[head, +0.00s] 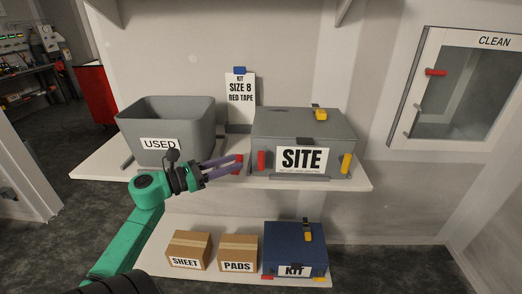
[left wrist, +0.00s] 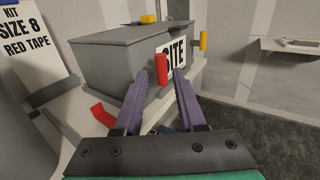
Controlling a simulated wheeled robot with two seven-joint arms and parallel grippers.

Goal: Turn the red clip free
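The red clip (head: 261,160) stands upright at the front left corner of the grey SITE box (head: 225,0) (head: 290,122) on the upper shelf. In the left wrist view the red clip (left wrist: 161,69) appears between the tips of my two purple fingers, just beyond them. My left gripper (head: 236,165) is open and points right toward the clip; the head view shows a small gap between them. In the left wrist view the open left gripper (left wrist: 164,78) shows no object held. Whether a finger touches the clip cannot be told. My right gripper is not in view.
A red piece (left wrist: 103,115) lies on the shelf left of my fingers. Yellow clips are on the SITE box's front right (head: 346,163) and lid (head: 320,114). The grey USED bin (head: 195,115) stands left. The blue KIT box (head: 285,240) is below.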

